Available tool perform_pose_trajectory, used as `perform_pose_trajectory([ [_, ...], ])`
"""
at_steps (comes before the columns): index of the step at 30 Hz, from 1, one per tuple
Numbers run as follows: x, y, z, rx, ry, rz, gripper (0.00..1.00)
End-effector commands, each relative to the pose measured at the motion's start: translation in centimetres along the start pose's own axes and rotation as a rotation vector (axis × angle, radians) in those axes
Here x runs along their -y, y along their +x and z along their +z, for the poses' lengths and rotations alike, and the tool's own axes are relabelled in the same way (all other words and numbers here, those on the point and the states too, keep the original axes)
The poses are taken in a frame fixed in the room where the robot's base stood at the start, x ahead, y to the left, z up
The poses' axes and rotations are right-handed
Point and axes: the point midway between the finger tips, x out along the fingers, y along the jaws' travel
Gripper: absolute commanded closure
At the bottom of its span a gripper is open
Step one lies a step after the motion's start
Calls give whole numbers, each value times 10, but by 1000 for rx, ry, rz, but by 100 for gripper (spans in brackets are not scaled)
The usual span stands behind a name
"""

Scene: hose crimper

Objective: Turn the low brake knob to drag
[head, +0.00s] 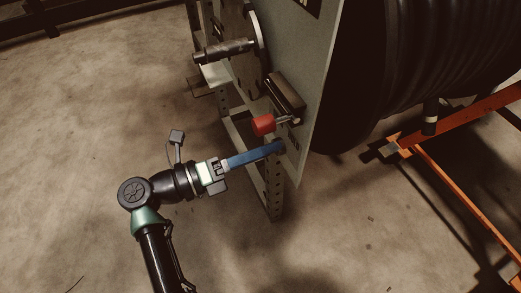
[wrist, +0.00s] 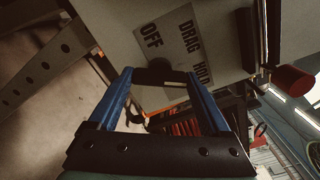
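The low brake knob (wrist: 160,76) is a dark knob on the grey side panel, below a white label (wrist: 165,38) reading OFF, DRAG and HOLD. In the wrist view the knob fills the gap between the two blue fingertips of my gripper (wrist: 159,80), and both tips appear to touch it. In the head view my gripper (head: 282,147) reaches to the lower edge of the panel, and the knob is hidden there. Which mark the knob points to is not clear.
A red-ended handle (head: 264,125) sticks out just above my gripper; it also shows in the wrist view (wrist: 293,80). A crank handle (head: 224,51) stands higher on the panel (head: 318,75). A perforated steel leg (head: 275,190) is below my fingers. Orange rails (head: 455,185) lie right; floor at left is clear.

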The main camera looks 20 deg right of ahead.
Motion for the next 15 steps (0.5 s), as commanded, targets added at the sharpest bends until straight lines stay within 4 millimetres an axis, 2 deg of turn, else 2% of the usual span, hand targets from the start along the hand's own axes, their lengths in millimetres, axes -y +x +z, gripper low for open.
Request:
perform_pose_trajectory([
  [1,0,0,0,0,0,0,38],
  [7,0,0,0,0,0,0,73],
  [15,2,0,1,0,-29,0,73],
])
